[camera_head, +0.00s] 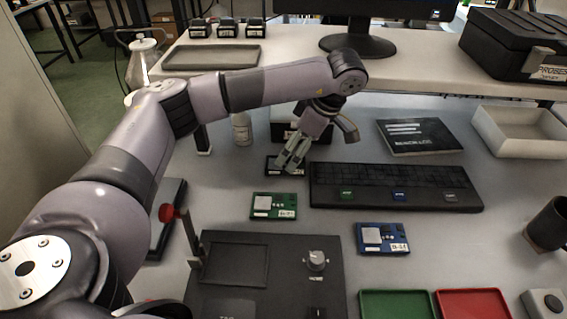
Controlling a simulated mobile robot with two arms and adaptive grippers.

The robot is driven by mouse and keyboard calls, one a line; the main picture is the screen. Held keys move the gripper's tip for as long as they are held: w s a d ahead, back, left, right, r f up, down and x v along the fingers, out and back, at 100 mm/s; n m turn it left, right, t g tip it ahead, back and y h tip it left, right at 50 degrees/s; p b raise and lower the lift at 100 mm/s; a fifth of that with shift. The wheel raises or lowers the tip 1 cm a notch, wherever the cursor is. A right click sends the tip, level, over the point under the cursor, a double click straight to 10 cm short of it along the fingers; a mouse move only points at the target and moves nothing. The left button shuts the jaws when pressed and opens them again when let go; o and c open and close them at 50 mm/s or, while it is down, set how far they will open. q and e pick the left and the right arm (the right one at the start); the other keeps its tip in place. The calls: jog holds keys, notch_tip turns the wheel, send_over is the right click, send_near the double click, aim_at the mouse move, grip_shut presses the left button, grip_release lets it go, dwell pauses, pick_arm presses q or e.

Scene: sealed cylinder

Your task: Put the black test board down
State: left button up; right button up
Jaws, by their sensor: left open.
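The black test board (272,171) lies on the grey worktop, left of the long black rack and behind the green board. My left gripper (286,165) points down over it with open fingers. The fingertips overlap the board in the picture and hide its middle. I cannot tell whether they touch it. My right gripper is out of view.
A green board (273,206) and a blue board (382,239) lie nearby. The long black rack (395,187) is close on the right. A black test fixture (265,275), green tray (397,305) and red tray (472,305) are in front. A white bottle (241,130) stands behind.

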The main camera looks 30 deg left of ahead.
aim_at(285, 164)
pick_arm(q)
jog(key=shift+s+a, duration=0.1)
jog(key=shift+a, duration=0.1)
jog(key=x, duration=0.5)
jog(key=shift+c, duration=0.3)
jog(key=shift+d, duration=0.1)
jog(key=c, duration=1.5)
jog(key=shift+o, duration=0.2)
jog(key=shift+r, duration=0.1)
